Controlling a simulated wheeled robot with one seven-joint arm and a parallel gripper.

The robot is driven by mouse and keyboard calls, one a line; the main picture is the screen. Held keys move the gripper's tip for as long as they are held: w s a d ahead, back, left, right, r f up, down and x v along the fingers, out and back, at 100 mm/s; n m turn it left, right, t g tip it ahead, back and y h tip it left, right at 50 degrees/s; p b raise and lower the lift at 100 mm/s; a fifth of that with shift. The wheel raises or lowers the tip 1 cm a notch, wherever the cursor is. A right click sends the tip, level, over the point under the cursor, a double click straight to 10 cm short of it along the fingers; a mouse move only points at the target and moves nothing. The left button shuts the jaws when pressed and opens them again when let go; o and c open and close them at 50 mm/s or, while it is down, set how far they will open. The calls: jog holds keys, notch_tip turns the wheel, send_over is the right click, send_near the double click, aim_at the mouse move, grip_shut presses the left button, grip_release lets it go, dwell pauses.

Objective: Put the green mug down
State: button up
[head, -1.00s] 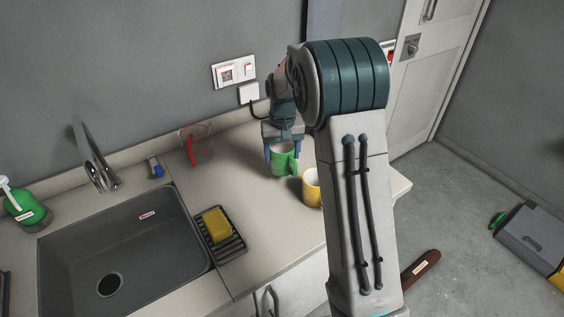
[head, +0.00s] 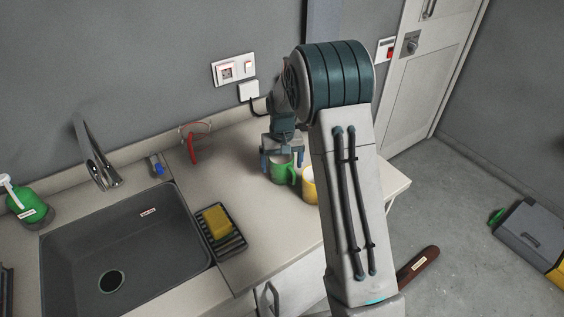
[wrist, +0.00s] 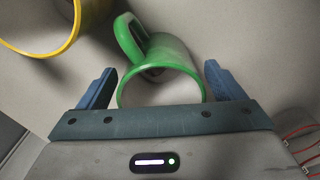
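The green mug (head: 282,173) stands upright on the counter (head: 232,183), right of the sink. It also shows in the wrist view (wrist: 183,58), with its handle towards the upper left. My gripper (head: 281,164) is open around the mug's upper part. In the wrist view my gripper's blue fingers (wrist: 161,68) stand on either side of the mug, with a narrow gap at each side. The mug's base is hard to see.
A yellow mug (head: 309,190) stands just right of the green one, partly hidden by my arm. A clear jug with a red handle (head: 194,146) is at the back. A yellow sponge (head: 216,222) lies on a black rack. Counter left of the mug is clear.

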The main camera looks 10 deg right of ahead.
notch_tip(320, 180, up, 11)
jog(key=b, duration=0.2)
jog(key=s+d+r+t, duration=0.1)
jog(key=s+r, duration=0.3)
jog(key=s, duration=0.6)
jog(key=s+d+r+t, duration=0.1)
jog(key=s+r, duration=0.3)
jog(key=s, duration=0.7)
jog(key=shift+s+t, duration=0.25)
jog(key=shift+t, duration=0.55)
jog(key=s, duration=0.2)
jog(key=s+f, duration=0.1)
jog(key=s, duration=0.2)
jog(key=s+f, duration=0.1)
jog(key=s, duration=0.2)
jog(key=shift+d+f, duration=0.15)
jog(key=shift+f, duration=0.1)
jog(key=shift+c, duration=0.7)
jog(key=shift+s+f, duration=0.1)
jog(key=shift+s, duration=0.1)
jog(key=c, duration=1)
